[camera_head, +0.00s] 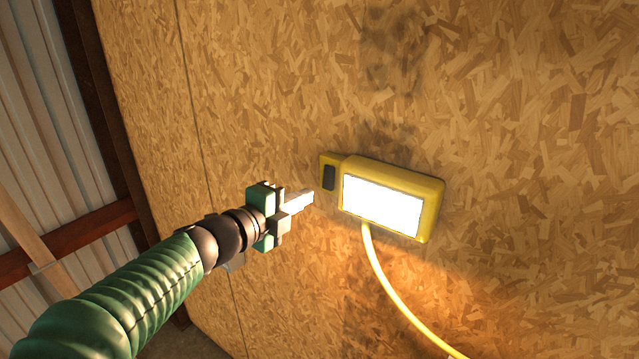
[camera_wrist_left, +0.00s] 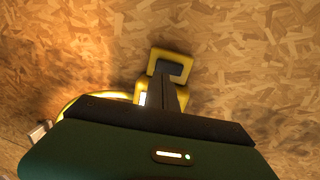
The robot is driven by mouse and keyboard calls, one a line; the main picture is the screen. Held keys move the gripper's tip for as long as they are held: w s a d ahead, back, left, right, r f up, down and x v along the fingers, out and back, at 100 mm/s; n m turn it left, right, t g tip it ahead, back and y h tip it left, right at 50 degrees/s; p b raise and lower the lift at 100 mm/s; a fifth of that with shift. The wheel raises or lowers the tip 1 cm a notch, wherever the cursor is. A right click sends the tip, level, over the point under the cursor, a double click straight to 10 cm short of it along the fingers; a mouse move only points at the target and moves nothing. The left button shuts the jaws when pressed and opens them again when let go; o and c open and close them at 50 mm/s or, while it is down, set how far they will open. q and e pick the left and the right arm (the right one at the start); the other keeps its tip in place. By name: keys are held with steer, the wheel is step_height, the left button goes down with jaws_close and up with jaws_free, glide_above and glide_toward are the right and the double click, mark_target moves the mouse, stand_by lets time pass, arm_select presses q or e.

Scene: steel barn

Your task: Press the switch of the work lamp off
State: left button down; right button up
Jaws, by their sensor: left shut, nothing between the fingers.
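The yellow work lamp (camera_head: 432,205) is fixed to the chipboard wall, and its white panel is brightly lit. Its dark switch (camera_head: 329,178) sits on the small yellow tab at the lamp's left end. My left gripper (camera_head: 308,199) is shut and empty, its fingertips a little left of and below the switch in the head view, apart from it in that picture. In the left wrist view, the shut fingers (camera_wrist_left: 168,75) point toward the yellow switch tab (camera_wrist_left: 184,56) and cover part of it and of the lamp. My right gripper is not in view.
A yellow cable (camera_head: 385,285) hangs from the lamp's underside and curves down to the right. The chipboard wall (camera_head: 540,110) is otherwise bare around the lamp. Corrugated metal (camera_head: 45,110) and brown steel beams (camera_head: 95,228) stand at the left.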

mark_target(324, 185)
arm_select(q)
steer(key=x, duration=0.1)
steer(key=p+x, duration=0.1)
steer(key=x, duration=0.1)
steer(key=p+x, duration=0.1)
steer(key=shift+d+r, duration=0.3)
steer(key=shift+d, duration=0.3)
steer(key=shift+w, duration=0.3)
steer(key=shift+w+a+f, duration=0.35)
steer(key=shift+w+a, duration=0.05)
steer(key=shift+w, duration=0.15)
